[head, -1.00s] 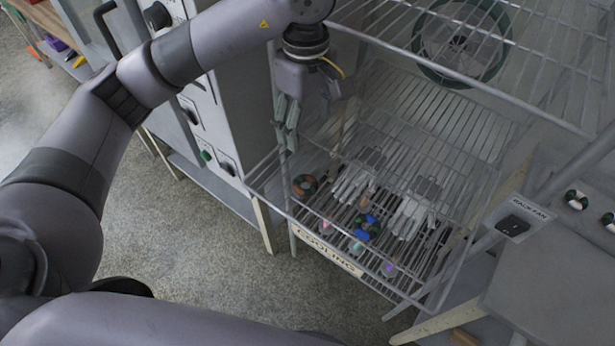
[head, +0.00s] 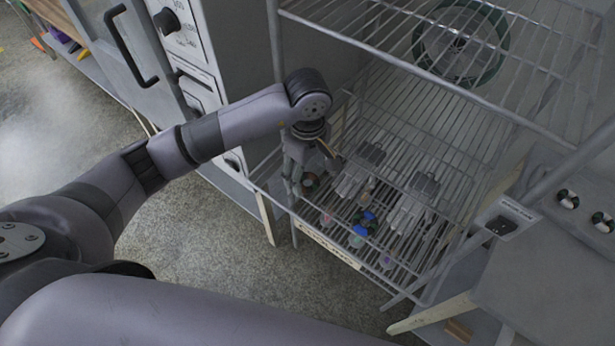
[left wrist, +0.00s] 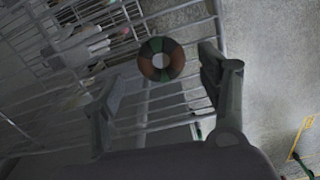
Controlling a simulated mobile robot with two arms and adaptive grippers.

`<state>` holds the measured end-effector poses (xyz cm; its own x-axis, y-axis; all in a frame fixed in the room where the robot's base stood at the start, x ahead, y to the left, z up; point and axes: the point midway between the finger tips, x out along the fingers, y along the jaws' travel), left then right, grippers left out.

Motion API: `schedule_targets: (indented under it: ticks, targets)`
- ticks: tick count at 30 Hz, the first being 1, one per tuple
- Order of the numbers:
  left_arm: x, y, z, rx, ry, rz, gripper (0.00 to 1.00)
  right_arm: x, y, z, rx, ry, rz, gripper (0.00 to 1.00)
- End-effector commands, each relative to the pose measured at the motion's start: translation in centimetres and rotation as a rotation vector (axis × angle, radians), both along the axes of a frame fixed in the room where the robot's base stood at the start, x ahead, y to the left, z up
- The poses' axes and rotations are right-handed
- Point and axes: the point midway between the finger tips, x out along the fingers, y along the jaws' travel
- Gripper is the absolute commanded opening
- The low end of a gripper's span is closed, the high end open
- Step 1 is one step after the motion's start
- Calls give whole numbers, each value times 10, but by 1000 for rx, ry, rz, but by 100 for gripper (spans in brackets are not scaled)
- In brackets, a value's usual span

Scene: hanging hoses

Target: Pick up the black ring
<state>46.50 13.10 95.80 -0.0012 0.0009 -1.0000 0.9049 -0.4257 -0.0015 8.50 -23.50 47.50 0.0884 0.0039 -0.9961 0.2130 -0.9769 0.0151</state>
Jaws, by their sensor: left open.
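A small dark ring (head: 309,181), black with brown and green segments, is at the front left corner of the lower wire shelf. In the left wrist view the ring (left wrist: 147,67) shows between my two fingers, beyond their tips and apart from them. My left gripper (head: 292,188) is open and empty, pointing down just left of the ring, and partly covers it in the head view. The gripper (left wrist: 158,85) also shows in the left wrist view, with a finger on each side. My right gripper is not in view.
The wire shelf (head: 420,262) also holds white gloves (head: 356,178) and a second dark ring with blue and green parts (head: 368,222). An upper wire shelf (head: 400,45) with a reel (head: 460,45) hangs above. A grey cabinet (head: 235,60) stands on the left.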

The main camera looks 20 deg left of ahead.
Motion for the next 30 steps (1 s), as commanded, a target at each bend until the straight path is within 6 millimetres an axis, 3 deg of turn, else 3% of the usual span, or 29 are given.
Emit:
schedule_targets:
  ticks: [1, 6, 14, 30]
  targets:
    - [-4, 0, -3, 0, 7, 0, 68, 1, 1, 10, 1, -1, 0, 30]
    - [-2, 0, -24, 0, 2, 0, 68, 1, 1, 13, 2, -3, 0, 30]
    - [-1, 0, -27, 0, -1, -1, 68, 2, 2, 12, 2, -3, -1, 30]
    - [-1, 0, -27, 0, -1, 0, 32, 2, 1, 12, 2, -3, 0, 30]
